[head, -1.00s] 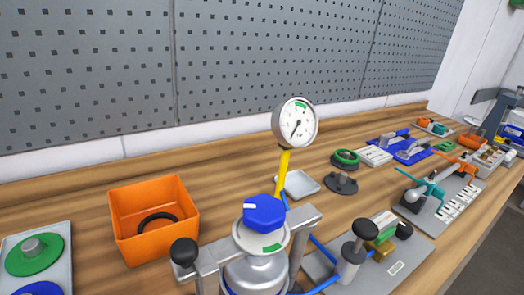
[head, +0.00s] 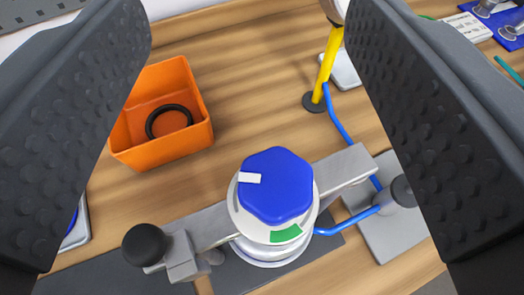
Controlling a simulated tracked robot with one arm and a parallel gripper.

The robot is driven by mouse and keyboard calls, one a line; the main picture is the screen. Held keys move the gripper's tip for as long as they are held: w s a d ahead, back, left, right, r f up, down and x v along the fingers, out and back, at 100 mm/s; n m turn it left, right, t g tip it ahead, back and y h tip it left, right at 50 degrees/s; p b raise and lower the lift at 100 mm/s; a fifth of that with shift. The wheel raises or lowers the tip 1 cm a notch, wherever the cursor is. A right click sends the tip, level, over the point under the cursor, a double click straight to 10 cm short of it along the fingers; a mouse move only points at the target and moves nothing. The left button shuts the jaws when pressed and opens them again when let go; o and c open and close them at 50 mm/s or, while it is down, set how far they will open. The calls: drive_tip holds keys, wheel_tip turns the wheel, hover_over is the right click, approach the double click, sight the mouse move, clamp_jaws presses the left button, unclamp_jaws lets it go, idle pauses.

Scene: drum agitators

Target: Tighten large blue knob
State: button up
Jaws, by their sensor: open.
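The large blue knob (head: 276,186) is six-sided and has a white mark at its upper left edge. It sits on a pale round dial plate with a green sector (head: 286,234) at the lower right; the white mark is away from that sector. My gripper (head: 260,150) is open. Its two dark, dimpled fingers stand wide apart on the left and right of the picture, with the knob in the gap between them, seen from above. Neither finger touches the knob.
A grey metal bar (head: 345,168) crosses under the dial, with a black ball handle (head: 144,244) at its left. An orange bin (head: 160,118) holds a black ring (head: 169,121). A yellow gauge post (head: 328,62) and blue tube (head: 340,120) stand behind at right.

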sight(276, 185)
drive_tip(key=shift+o, duration=0.4)
drive_tip(key=shift+r+p, duration=0.2)
drive_tip(key=shift+p, duration=0.1)
drive_tip(key=w+r+n+g+y+p, duration=0.15)
drive_tip(key=w+n+g+p, duration=0.45)
drive_tip(key=n+p, duration=1.15)
drive_tip(key=s+d+r+n+g+h+p, duration=0.2)
drive_tip(key=s+n+g+p, duration=0.55)
drive_tip(key=p, duration=1.45)
drive_tip(key=shift+g+y, duration=0.25)
drive_tip(key=shift+g, duration=0.7)
drive_tip(key=f, duration=0.4)
drive_tip(key=w+f+p, duration=0.1)
drive_tip(key=f, duration=0.8)
drive_tip(key=shift+w+a+f+p, duration=0.1)
drive_tip(key=shift+w+a+p, duration=0.2)
drive_tip(key=shift+w+p, duration=0.1)
